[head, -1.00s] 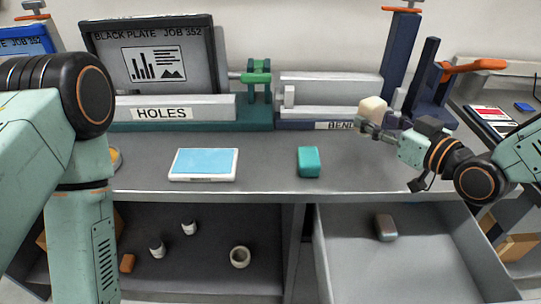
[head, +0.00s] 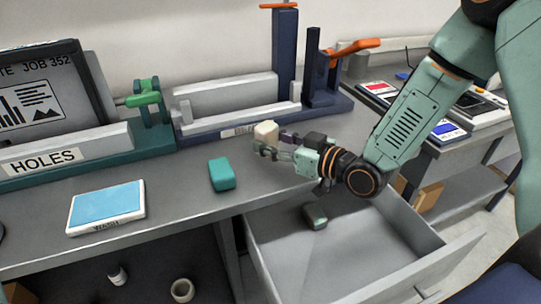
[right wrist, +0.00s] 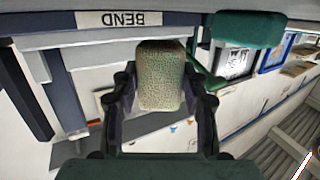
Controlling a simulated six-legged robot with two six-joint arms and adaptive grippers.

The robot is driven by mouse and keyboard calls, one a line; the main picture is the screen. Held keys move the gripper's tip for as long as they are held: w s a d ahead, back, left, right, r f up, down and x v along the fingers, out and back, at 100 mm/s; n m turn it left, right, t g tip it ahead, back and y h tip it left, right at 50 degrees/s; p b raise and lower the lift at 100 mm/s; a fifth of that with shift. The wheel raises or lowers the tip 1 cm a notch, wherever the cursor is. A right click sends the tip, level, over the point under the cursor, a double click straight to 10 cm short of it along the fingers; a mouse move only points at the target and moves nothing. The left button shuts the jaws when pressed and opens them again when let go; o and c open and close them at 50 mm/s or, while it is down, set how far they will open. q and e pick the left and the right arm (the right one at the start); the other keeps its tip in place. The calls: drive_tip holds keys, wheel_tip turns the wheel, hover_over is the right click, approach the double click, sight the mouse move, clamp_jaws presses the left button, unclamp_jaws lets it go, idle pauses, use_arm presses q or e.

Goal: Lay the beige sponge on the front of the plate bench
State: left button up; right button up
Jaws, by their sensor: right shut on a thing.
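The beige sponge (head: 266,131) is held in my right gripper (head: 273,147), a little above the grey plate bench (head: 180,195), in front of the bend unit's label. In the right wrist view the sponge (right wrist: 161,75) is a rounded speckled block between the two dark fingers (right wrist: 160,95), which are shut on it. A teal sponge-like block (head: 222,174) lies on the bench to the left of the gripper. My left gripper is not in view.
A white tray with a blue pad (head: 105,207) lies on the front left of the bench. An open drawer (head: 340,270) holding a grey block (head: 315,216) juts out below. The HOLES unit (head: 45,160) and blue bend unit (head: 230,105) stand behind.

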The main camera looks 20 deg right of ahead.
drive_tip(key=shift+s+a+f+b, duration=0.1)
drive_tip(key=shift+s+f+b, duration=0.1)
drive_tip(key=shift+f, duration=0.4)
drive_tip(key=shift+s+a+f+b, duration=0.1)
drive_tip(key=shift+f+b, duration=0.05)
drive_tip(key=shift+f, duration=0.4)
drive_tip(key=shift+w+f, duration=0.1)
drive_tip(key=shift+f, duration=0.25)
drive_tip(key=shift+w+d+f, duration=0.1)
drive_tip(key=shift+w, duration=0.2)
drive_tip(key=o, duration=1)
drive_tip(key=shift+s+r, duration=0.2)
drive_tip(key=shift+s, duration=0.1)
